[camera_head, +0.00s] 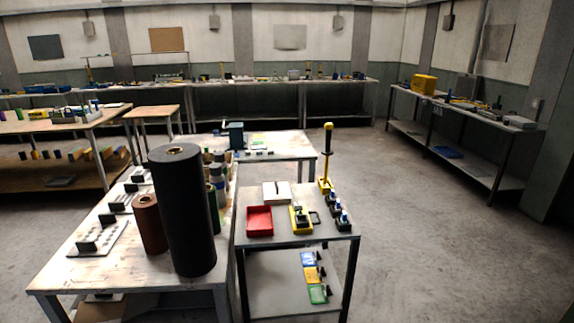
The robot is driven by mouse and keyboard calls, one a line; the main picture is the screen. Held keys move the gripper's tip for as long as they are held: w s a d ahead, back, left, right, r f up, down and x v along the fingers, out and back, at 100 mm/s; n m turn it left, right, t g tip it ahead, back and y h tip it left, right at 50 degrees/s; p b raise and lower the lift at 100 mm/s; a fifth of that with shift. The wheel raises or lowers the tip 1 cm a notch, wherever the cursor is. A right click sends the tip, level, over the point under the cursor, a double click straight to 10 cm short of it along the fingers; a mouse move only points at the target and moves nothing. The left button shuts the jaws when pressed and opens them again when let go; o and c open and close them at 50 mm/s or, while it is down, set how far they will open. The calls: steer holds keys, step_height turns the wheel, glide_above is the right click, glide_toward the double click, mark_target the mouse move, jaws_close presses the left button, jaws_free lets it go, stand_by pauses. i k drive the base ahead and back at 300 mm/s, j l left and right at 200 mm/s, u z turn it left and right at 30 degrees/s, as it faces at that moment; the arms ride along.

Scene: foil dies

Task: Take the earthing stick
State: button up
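A tall thin upright stick (327,155), yellow with a dark upper section and a yellow top, stands in a yellow base at the back right corner of the small metal table (277,241). It looks like the earthing stick. My gripper is not in view, and nothing is seen touching the stick.
The small table also bears a red tray (259,221), a yellow holder (300,220) and several small dark blocks. A workbench (84,267) with a tall black roll (185,213) stands at left. The floor (429,239) to the right is clear.

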mark_target(328, 127)
steer(key=i+l+z, duration=0.3)
steer(key=i+z, duration=0.15)
steer(key=i, duration=0.25)
steer(key=i+z, duration=0.4)
steer(key=i, duration=0.3)
steer(key=i+j+z, duration=0.15)
steer(key=i+z, duration=0.3)
steer(key=i, duration=0.25)
steer(key=i+u, duration=0.45)
steer(key=i+l+u, duration=0.75)
steer(key=i+u, duration=0.2)
steer(key=i, duration=0.05)
